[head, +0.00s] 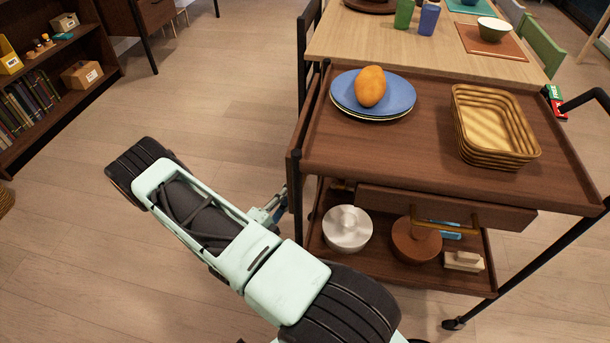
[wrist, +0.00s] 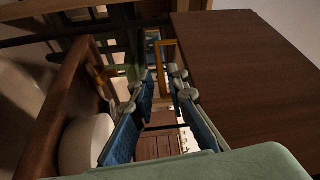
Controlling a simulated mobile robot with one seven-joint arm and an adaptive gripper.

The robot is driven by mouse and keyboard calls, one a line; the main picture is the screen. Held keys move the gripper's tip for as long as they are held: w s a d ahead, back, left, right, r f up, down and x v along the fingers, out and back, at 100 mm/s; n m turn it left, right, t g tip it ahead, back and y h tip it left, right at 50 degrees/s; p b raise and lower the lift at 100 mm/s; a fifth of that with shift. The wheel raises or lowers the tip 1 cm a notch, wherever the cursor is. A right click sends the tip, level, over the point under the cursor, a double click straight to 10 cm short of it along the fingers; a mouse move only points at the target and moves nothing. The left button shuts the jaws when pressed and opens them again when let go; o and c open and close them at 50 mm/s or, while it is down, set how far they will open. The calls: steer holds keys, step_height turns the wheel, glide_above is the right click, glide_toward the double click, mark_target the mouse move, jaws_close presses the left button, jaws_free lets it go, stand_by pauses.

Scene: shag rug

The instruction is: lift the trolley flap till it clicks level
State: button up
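The dark wood trolley (head: 420,130) stands on the right in the head view. A dark wood panel, seemingly its flap (head: 303,125), hangs steeply down along its left side, nearly edge-on to the head camera. In the wrist view a broad brown panel, which looks like this flap (wrist: 245,75), fills the right. My gripper (head: 282,196) is low beside the trolley's left side. In the wrist view my gripper (wrist: 160,78) has its blue-padded fingers apart with nothing held between them. The right finger overlaps the panel's edge; I cannot tell whether it touches.
Blue plates (head: 345,98) with an orange fruit (head: 370,86) and a wicker basket (head: 490,125) stand on the trolley top. A dining table (head: 350,40) adjoins behind. Floor at left is clear.

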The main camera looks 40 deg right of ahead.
steer(key=b+x, duration=0.1)
steer(key=x, duration=0.6)
jaws_close()
steer(key=shift+w+r, duration=0.1)
